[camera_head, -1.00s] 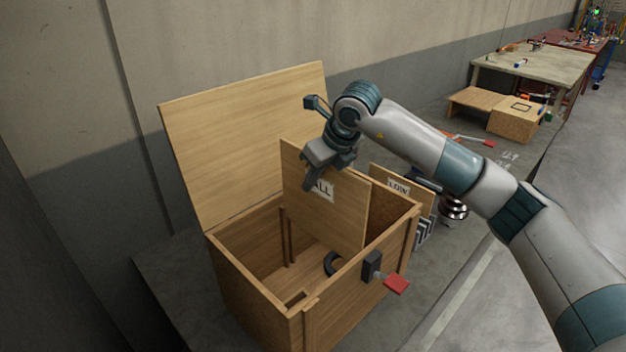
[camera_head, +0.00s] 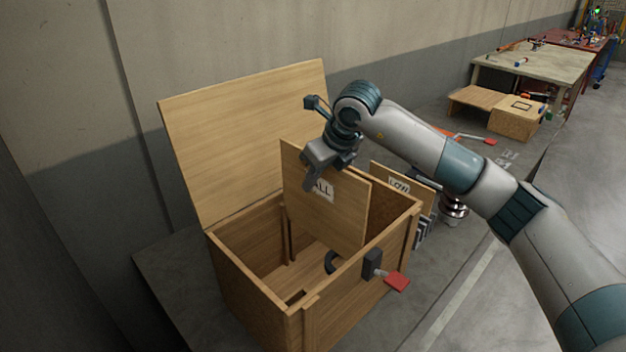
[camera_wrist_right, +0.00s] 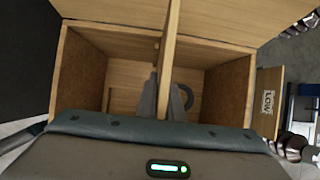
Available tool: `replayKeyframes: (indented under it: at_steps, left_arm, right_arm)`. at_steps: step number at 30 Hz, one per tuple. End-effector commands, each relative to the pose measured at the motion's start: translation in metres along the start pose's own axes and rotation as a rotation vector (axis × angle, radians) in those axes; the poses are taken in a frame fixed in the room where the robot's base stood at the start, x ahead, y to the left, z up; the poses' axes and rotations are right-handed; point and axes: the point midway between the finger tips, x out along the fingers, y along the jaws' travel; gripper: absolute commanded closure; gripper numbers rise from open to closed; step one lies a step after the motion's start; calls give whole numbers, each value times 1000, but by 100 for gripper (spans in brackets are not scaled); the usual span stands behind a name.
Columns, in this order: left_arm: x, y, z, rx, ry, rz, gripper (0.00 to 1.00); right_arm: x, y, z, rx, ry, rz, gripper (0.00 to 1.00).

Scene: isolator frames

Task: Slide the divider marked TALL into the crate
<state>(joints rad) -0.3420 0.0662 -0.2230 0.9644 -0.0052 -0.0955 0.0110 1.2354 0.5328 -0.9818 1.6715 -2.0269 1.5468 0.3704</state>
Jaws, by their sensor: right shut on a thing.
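The wooden divider marked TALL (camera_head: 341,213) stands upright, its lower part down inside the open crate (camera_head: 262,289) and its upper part above the rim. My right gripper (camera_head: 313,177) is shut on its top edge and covers part of the label. In the right wrist view the divider (camera_wrist_right: 170,40) shows edge-on between the fingers (camera_wrist_right: 163,102), with crate space on both sides. Whether its edges sit in the wall strips, and whether its bottom touches the floor, I cannot tell. My left gripper is not in view.
The raised lid (camera_head: 250,140) stands at the crate's back. A latch with a red handle (camera_head: 396,282) sticks out in front. A dark ring (camera_head: 331,262) lies inside. A panel marked LOW (camera_head: 399,186) stands right of the crate. A workbench (camera_head: 535,65) is far off.

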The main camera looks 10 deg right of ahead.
Motion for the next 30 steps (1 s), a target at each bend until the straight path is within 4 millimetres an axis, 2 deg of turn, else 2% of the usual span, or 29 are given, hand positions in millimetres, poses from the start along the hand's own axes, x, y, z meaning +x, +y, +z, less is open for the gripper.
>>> replayKeyframes:
  at_steps: [30]
  left_arm:
    - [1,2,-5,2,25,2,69]
  right_arm:
    - [8,0,-4,0,-2,0,100]
